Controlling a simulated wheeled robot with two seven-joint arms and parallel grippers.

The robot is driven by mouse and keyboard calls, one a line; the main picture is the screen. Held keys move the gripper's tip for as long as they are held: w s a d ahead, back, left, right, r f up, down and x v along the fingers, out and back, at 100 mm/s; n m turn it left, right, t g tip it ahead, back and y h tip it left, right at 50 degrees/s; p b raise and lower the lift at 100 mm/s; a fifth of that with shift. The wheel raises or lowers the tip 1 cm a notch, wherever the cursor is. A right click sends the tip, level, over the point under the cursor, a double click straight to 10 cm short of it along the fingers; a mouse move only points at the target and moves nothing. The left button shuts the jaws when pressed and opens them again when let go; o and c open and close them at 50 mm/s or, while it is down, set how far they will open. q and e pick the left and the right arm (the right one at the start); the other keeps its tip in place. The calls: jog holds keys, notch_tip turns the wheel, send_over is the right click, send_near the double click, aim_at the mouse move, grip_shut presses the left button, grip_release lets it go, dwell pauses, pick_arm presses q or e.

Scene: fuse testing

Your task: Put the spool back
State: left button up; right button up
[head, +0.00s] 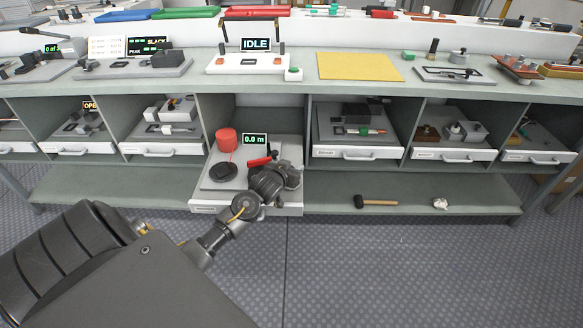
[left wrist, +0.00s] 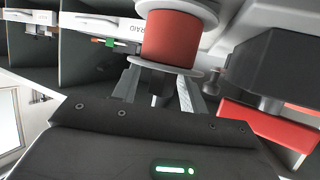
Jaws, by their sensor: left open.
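In the left wrist view a red spool (left wrist: 170,38) with pale grey flanges is close in front of my left gripper (left wrist: 160,88). Its dark hub end points between the two spread fingers, and no grip on it shows. In the head view the left gripper (head: 280,178) is over the pulled-out middle drawer (head: 212,180), and its own links hide its fingertips. A red cylinder (head: 226,138) stands at the drawer's left, and a red piece (head: 258,161) lies beside the gripper. I cannot tell which is the spool near the fingers. My right gripper is out of view.
A "0.0 m" display (head: 255,140) and a round black part (head: 223,171) are in the same drawer. A loaded drawer (head: 357,153) is to the right. The bench top above holds an "IDLE" device (head: 248,62) and a yellow mat (head: 358,66). A mallet (head: 376,203) lies on the low shelf.

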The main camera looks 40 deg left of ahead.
pick_arm(q)
jog(key=shift+r, duration=0.2)
jog(key=p+v, duration=0.2)
jog(key=v, duration=1)
jog(key=s+d+f+m+g+h, duration=0.1)
jog(key=s+d+f+g, duration=0.2)
jog(key=s+d+f, duration=0.3)
jog(key=s+d+f+m+g+h, duration=0.1)
jog(key=s+d+f+g, duration=0.3)
jog(key=s+f, duration=0.6)
jog(key=s+d+f+m+g+h, duration=0.1)
jog(key=s+d+f+m+g, duration=0.2)
jog(key=s+d+f, duration=0.5)
notch_tip(320, 180, down, 3)
jog(key=shift+s+h, duration=0.25)
jog(key=shift+h, duration=0.15)
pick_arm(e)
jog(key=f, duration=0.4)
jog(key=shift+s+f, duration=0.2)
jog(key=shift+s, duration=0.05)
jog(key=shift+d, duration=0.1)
